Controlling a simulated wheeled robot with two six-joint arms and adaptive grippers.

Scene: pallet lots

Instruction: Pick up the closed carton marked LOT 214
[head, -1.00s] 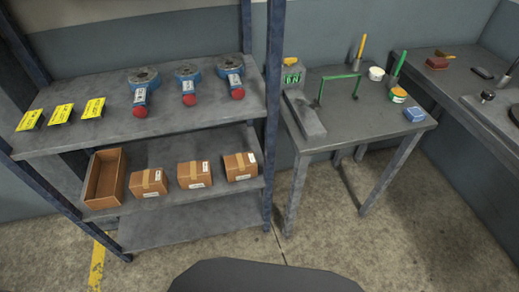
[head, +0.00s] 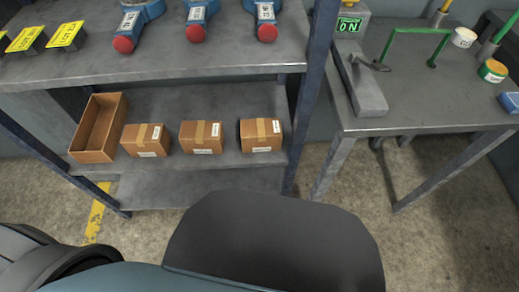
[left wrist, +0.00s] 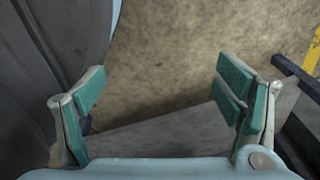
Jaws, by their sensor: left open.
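Three closed brown cartons with tape and white labels stand in a row on the middle shelf in the head view: a left one (head: 146,140), a middle one (head: 201,137) and a right one (head: 261,135). Their label print is too small to read, so I cannot tell which is LOT 214. My left gripper (left wrist: 160,92) is open and empty in the left wrist view, over the concrete floor and a grey board. No carton shows in that view. No gripper shows in the head view.
An open, empty brown box (head: 98,128) stands left of the cartons. The upper shelf (head: 200,60) overhangs them and holds yellow signs (head: 64,35) and blue tools with red ends (head: 130,28). A dark post (head: 316,85) stands to the right, then a grey workbench (head: 420,95).

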